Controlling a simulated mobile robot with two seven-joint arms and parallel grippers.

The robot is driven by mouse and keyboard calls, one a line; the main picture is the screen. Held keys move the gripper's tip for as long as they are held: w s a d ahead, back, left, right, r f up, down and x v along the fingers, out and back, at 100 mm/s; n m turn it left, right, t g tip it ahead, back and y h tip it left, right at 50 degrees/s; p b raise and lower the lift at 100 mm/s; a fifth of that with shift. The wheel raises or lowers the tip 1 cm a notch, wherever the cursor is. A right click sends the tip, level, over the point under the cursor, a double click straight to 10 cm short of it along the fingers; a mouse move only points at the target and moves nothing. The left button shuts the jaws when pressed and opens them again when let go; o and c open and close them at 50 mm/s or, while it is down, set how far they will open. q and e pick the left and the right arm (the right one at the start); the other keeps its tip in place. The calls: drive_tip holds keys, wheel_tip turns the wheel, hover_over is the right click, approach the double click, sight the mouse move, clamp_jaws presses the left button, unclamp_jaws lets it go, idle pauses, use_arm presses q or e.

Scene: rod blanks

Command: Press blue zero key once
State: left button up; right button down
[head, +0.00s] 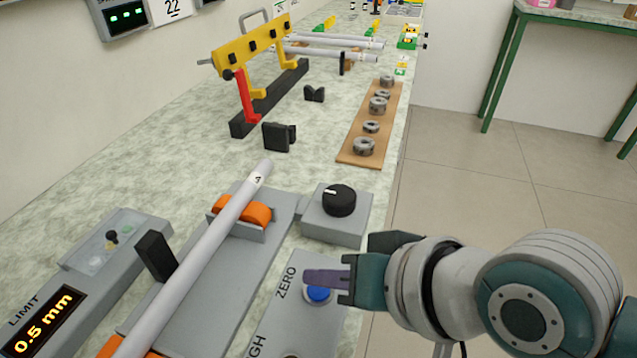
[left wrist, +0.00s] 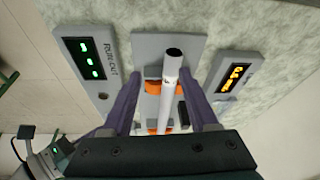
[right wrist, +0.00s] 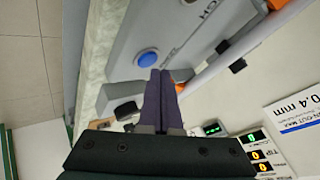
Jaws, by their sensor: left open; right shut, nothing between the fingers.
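The blue zero key (head: 319,293) is a round button on a grey panel (head: 262,325) beside the word ZERO. My right gripper (head: 308,276) is shut and empty, and its purple fingers reach in from the right over the key, partly covering it. In the right wrist view the blue key (right wrist: 147,58) shows just past the fingertips (right wrist: 160,72). I cannot tell whether they touch it. My left gripper (left wrist: 165,78) is open, with its fingers on either side of a pale rod (left wrist: 171,85) in the left wrist view; it is out of the head view.
The rod (head: 205,250) rests tilted across orange rollers (head: 243,210). A grey box with a black knob (head: 339,200) stands behind the key panel. A LIMIT display (head: 45,322) is at left. A wooden board with several metal rings (head: 371,126) lies farther back.

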sight(325, 297)
use_arm(q)
drive_tip(key=shift+f, duration=0.1)
use_arm(e)
drive_tip(key=shift+f, duration=0.25)
use_arm(q)
drive_tip(key=shift+f+b, duration=0.2)
drive_tip(key=shift+b, duration=0.1)
use_arm(e)
drive_tip(key=shift+f, duration=0.4)
idle(0.4)
use_arm(q)
drive_tip(key=shift+r+p, duration=1)
use_arm(e)
drive_tip(key=shift+r, duration=0.8)
drive_tip(key=shift+r, duration=0.1)
wheel_tip(325, 297, up, 5)
drive_tip(key=p, duration=0.5)
drive_tip(key=shift+p, duration=0.3)
use_arm(q)
wheel_tip(325, 297, up, 5)
drive_tip(key=shift+r, duration=0.2)
use_arm(e)
drive_tip(key=shift+s, duration=0.1)
